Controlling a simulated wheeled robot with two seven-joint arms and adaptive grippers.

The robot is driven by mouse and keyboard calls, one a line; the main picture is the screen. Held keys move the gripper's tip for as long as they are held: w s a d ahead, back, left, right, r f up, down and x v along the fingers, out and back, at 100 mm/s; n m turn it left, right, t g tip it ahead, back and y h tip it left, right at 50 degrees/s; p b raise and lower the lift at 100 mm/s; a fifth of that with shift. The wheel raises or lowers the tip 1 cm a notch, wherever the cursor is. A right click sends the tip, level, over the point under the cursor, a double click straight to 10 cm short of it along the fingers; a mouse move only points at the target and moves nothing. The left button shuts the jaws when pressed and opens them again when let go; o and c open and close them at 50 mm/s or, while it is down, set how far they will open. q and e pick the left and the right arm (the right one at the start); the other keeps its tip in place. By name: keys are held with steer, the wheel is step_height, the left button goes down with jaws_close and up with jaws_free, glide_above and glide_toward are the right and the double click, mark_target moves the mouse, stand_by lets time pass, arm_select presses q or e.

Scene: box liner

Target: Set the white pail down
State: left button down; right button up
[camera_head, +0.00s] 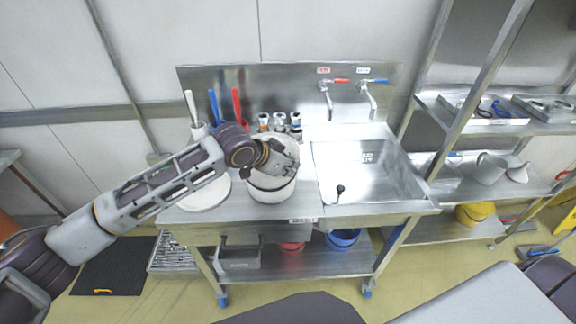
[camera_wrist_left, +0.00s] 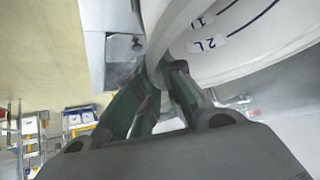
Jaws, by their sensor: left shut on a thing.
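The white pail (camera_head: 272,188) is over the steel counter (camera_head: 240,209), just left of the sink. It looks upright in the head view, and I cannot tell whether its base touches the counter. In the left wrist view, the pail (camera_wrist_left: 262,62) fills the upper right, with volume marks such as "2 L" on its wall. My left gripper (camera_head: 286,157) reaches across the pail's top from the left and is shut on its rim area. Its fingers (camera_wrist_left: 158,88) meet at the pail's edge in the left wrist view. My right gripper is out of view.
A white round item (camera_head: 204,196) lies left of the pail, partly under my left arm. Brushes with blue and red handles (camera_head: 237,104) and several small bottles (camera_head: 280,121) stand behind. A shelf rack (camera_head: 470,185) stands at right.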

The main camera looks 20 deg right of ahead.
arm_select(q)
steer(key=c, duration=1.5)
jaws_free()
steer(key=shift+f, duration=0.1)
steer(key=v, duration=1.2)
steer(key=shift+r+b, duration=0.2)
steer(key=shift+b, duration=0.2)
